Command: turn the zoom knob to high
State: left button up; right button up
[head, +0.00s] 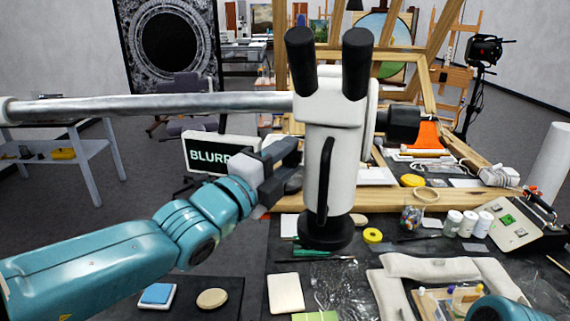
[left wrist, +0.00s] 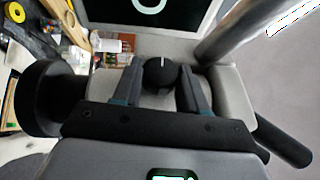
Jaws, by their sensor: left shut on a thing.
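The microscope (head: 318,180) is white with two black eyepieces and hangs on a metal boom arm. The zoom knob (left wrist: 160,76) is black, with a short white line that points to the top of the left wrist view. My left gripper (head: 288,170) reaches the microscope's left side in the head view. In the left wrist view its two fingers (left wrist: 160,90) are shut on the knob, one on each side. No scale marks can be read. My right gripper is not in view.
A screen (head: 222,154) behind my left gripper reads "BLURR", its end hidden. Below the microscope is a crowded dark worktop with a yellow tape roll (head: 373,235), white jars (head: 468,223) and padded white rolls (head: 430,267). The boom arm (head: 150,105) runs left above my left arm.

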pick_arm(q)
jog(key=o, duration=1)
jog(key=b+v, duration=0.2)
jog(key=v, duration=1.4)
jog(key=shift+a, duration=0.15)
jog(key=shift+o, duration=0.2)
